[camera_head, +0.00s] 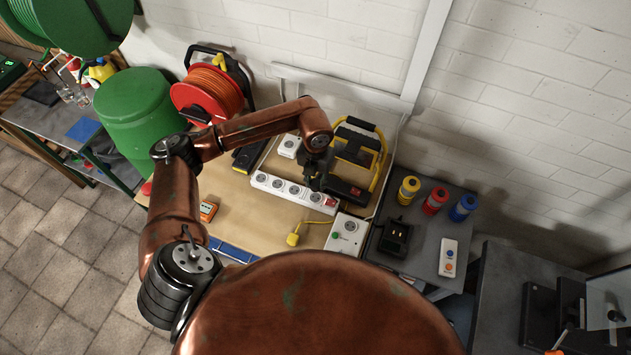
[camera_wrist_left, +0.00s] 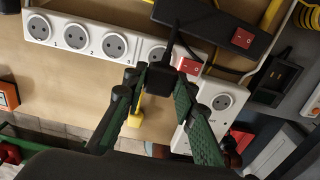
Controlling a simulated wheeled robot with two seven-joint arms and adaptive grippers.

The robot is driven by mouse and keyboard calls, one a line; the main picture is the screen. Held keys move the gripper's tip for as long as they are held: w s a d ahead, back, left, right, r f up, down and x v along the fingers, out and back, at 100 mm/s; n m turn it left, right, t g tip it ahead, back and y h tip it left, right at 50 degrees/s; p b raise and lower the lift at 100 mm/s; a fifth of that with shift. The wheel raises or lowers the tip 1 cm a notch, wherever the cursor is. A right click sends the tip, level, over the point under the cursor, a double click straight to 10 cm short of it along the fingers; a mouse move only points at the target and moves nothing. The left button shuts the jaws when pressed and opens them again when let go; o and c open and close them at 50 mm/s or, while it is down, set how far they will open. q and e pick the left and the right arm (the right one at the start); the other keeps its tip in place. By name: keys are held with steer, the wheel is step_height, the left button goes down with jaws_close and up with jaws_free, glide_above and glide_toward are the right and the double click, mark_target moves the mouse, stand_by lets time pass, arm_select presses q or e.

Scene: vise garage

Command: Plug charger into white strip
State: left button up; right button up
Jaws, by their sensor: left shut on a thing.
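The white strip (camera_head: 262,180) lies on the wooden bench with a row of round sockets and a red switch at its right end; it also shows in the wrist view (camera_wrist_left: 92,27). My left gripper (camera_head: 316,182) is over the strip's right part. In the wrist view my left gripper (camera_wrist_left: 158,85) has its green fingers shut on a small black charger (camera_wrist_left: 158,80), with a dark cable rising behind it. The charger overlaps the strip near its last socket and red switch; I cannot tell whether it touches the strip. My right gripper is not in view.
A black strip with a red switch (camera_head: 347,190) lies just beyond the white strip. A white socket box (camera_head: 346,233) and a yellow plug (camera_head: 293,239) are nearer. A yellow-handled work lamp (camera_head: 357,150) and red cable reel (camera_head: 207,92) stand behind.

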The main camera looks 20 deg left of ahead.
mark_target(316, 197)
arm_select(q)
steer(key=shift+f+b, duration=1.65)
steer(key=shift+f, duration=1.25)
steer(key=shift+f+b, duration=0.55)
steer(key=shift+b, duration=0.1)
stand_by(0.5)
steer(key=o, duration=1.1)
steer(key=shift+o, duration=0.2)
steer(key=shift+r, duration=0.1)
step_height(316, 197, up, 12)
steer(key=shift+f, duration=0.1)
